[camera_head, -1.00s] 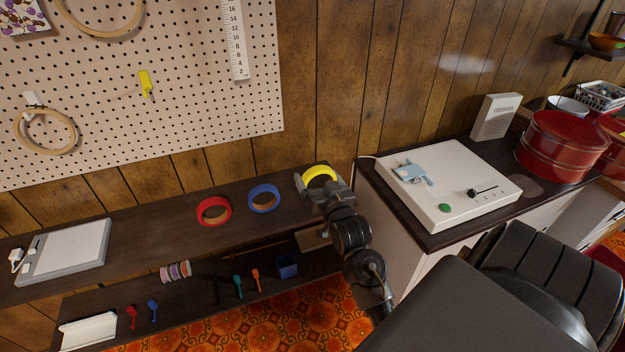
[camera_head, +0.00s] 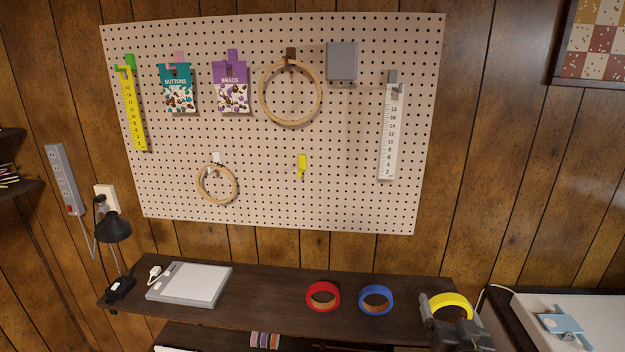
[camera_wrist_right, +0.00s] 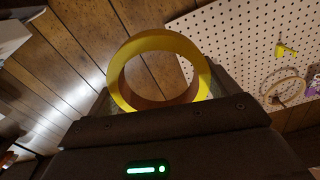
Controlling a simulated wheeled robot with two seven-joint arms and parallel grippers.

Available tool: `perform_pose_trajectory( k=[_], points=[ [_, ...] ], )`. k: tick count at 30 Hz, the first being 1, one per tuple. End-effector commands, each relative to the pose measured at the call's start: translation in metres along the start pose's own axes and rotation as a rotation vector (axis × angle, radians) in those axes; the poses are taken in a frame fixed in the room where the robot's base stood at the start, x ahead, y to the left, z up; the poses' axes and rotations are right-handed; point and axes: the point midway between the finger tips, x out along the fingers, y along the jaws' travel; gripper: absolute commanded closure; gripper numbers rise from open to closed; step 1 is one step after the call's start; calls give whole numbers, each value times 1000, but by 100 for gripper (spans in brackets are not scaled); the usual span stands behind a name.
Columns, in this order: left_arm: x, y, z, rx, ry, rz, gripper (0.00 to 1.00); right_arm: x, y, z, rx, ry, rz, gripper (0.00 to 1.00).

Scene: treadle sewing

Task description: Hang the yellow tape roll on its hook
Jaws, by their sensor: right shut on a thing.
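The yellow tape roll (camera_head: 450,303) is held in my right gripper (camera_head: 452,325), at the right end of the dark shelf in the head view. In the right wrist view the roll (camera_wrist_right: 148,43) stands up between the jaws (camera_wrist_right: 160,105), with its hole facing the camera. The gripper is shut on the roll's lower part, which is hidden. A small yellow hook (camera_head: 302,164) is on the pegboard, up and left of the roll, with nothing on it. It also shows in the wrist view (camera_wrist_right: 285,51). My left gripper is out of view.
A red roll (camera_head: 323,311) and a blue roll (camera_head: 376,313) stand on the shelf (camera_head: 265,300). The pegboard (camera_head: 330,205) holds hoops, packets and rulers. A wooden hoop (camera_head: 233,193) hangs left of the yellow hook. Bare board surrounds the hook.

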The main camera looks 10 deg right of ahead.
Motion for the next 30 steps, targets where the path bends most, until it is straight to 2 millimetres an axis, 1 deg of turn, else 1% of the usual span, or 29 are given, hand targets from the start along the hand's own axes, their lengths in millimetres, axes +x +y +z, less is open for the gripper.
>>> perform_pose_trajectory(
  k=[6, 8, 11, 14, 15, 18, 21, 24, 25, 27, 30],
  points=[
    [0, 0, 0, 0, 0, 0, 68, 0, -1, 0, 0, 0, -1, 36],
    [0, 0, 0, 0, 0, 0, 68, -1, -6, 0, 0, -2, -10, 36],
    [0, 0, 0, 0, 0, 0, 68, -6, -29, 2, 0, -12, -51, 36],
    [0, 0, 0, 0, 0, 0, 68, -16, -68, 3, -3, -27, -123, 36],
    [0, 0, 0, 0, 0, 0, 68, -22, -84, 3, -3, -34, -154, 36],
    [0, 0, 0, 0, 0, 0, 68, -36, -122, 3, -3, -47, -227, 36],
    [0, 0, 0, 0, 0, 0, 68, -50, -149, 2, -1, -57, -284, 36],
    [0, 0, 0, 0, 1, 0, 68, -59, -166, 1, 1, -64, -319, 36],
    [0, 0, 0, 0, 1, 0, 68, -60, -169, 1, 1, -65, -324, 36],
    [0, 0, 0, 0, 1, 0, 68, -62, -172, 1, 0, -67, -333, 36],
    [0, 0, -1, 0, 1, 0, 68, -63, -173, 1, 0, -67, -335, 36]
  ],
)
